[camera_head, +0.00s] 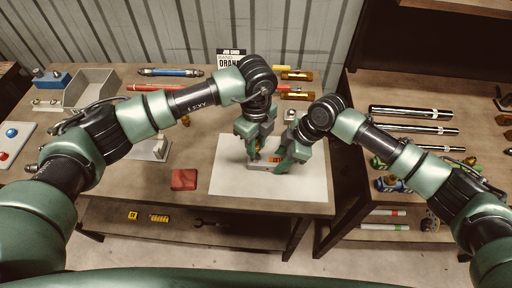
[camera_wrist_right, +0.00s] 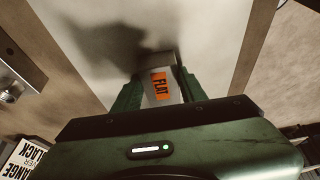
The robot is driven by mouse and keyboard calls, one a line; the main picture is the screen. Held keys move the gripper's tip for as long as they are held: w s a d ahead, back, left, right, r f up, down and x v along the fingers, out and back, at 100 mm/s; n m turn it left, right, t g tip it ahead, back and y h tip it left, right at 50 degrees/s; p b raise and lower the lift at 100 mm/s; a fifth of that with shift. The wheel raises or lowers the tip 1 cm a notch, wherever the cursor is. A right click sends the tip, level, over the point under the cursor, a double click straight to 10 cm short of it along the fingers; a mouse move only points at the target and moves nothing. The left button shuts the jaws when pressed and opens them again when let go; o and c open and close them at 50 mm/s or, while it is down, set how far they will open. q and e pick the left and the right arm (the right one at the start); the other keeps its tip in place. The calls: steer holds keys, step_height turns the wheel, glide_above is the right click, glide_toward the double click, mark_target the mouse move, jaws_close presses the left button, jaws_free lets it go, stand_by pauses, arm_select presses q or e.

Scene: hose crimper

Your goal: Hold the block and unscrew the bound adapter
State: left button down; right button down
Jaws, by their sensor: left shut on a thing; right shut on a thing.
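A pale grey block (camera_head: 260,167) with an orange label lies on the white sheet on the table. In the right wrist view the block (camera_wrist_right: 160,72) carries the label "FLAT" and sits between the two fingers. My right gripper (camera_head: 283,158) is shut on the block at its right part. My left gripper (camera_head: 254,151) points down over the block's left part, just left of the right gripper. It is shut on a small brass-coloured piece that looks like the adapter (camera_head: 258,146), mostly hidden by the fingers. The adapter's thread and its joint with the block cannot be seen.
The white sheet (camera_head: 300,188) is clear around the block. A red square pad (camera_head: 184,179) lies to its left. A grey bin (camera_head: 92,86) stands at the back left. A right-hand table holds chrome tubes (camera_head: 410,112). A sign (camera_head: 231,58) stands behind.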

arm_select(q)
steer(key=shift+r, duration=2.85)
arm_select(e)
steer(key=c, duration=0.7)
jaws_free()
steer(key=v, duration=1.2)
